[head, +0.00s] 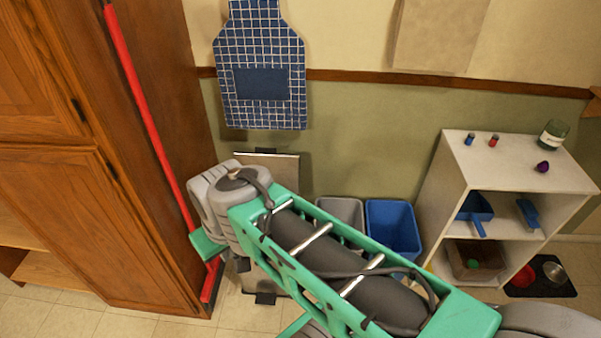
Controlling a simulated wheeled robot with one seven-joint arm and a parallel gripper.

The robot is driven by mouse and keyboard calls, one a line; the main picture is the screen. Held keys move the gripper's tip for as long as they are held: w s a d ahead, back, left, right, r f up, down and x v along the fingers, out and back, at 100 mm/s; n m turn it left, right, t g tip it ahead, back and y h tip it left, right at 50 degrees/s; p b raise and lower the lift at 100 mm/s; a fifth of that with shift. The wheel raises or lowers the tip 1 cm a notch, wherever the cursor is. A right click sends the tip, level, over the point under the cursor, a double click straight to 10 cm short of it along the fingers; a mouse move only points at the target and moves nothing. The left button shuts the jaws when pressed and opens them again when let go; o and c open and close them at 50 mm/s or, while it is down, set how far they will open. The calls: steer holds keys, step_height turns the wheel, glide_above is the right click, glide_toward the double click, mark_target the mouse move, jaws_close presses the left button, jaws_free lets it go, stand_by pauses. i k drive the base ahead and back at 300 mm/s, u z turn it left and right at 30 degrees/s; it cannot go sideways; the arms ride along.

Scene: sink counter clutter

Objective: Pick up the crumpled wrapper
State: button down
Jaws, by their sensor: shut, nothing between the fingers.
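A small purple lump (542,167) lies on top of the white shelf unit at the right in the head view. It may be the crumpled wrapper, but it is too small to tell for sure. A small green thing (472,264) shows in a brown box on the lower shelf; I cannot tell what it is. My arm crosses the lower middle of the view, left of the shelf unit. My gripper's fingers are not seen.
On the white shelf unit (510,168) stand a small blue item (470,139), a small red item (494,140) and a jar (553,134). Grey (341,212) and blue (392,228) bins stand left of it. A red pole (146,110) leans against the wooden cabinet (110,200).

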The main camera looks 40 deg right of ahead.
mark_target(543, 167)
steer(key=z, duration=2.7)
steer(key=k, duration=0.35)
steer(key=z, duration=0.35)
steer(key=i, duration=0.5)
steer(key=z, duration=1.15)
steer(key=i, duration=1.15)
steer(key=u, duration=1.8)
